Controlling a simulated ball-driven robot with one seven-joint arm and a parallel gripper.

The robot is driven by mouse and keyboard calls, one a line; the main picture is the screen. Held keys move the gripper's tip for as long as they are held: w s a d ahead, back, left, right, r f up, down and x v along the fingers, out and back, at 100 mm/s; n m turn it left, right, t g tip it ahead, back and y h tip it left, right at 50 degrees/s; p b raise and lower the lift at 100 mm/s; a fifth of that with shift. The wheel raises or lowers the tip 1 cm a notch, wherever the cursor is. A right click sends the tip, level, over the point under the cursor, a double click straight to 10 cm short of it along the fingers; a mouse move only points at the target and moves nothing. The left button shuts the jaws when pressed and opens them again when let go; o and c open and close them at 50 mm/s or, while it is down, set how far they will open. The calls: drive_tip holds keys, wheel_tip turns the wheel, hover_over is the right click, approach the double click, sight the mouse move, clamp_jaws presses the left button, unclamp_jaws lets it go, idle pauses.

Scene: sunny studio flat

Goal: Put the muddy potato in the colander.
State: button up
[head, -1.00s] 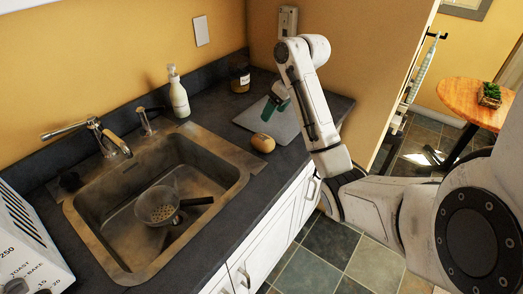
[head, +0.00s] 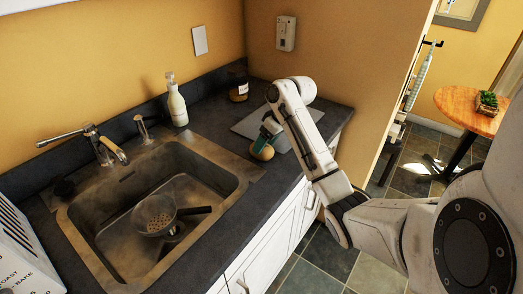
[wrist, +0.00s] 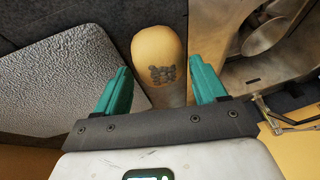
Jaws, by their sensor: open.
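The muddy potato (head: 262,152) is tan and rounded and rests on the dark counter near the right rim of the sink. In the wrist view the potato (wrist: 158,50) shows a dark mud patch and lies between the green fingertips. My gripper (head: 268,137) is open at the potato, with one finger on each side; gaps show between fingers and potato in the wrist view (wrist: 160,78). The colander (head: 156,216) is a round, perforated bowl with a dark handle, inside the sink. It is also partly in view at the wrist view's upper right (wrist: 268,28).
The sink (head: 222,162) with its tap (head: 110,148) lies left of my gripper. A grey board (head: 248,122) lies behind the potato. A soap bottle (head: 177,103) and a jar (head: 238,86) stand at the back. A white toaster oven (head: 22,255) is at lower left.

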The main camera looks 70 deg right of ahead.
drive_tip(key=shift+x, duration=1.3)
drive_tip(key=shift+c, duration=0.4)
drive_tip(key=c, duration=0.9)
drive_tip(key=shift+c, duration=0.2)
drive_tip(key=shift+r, duration=0.1)
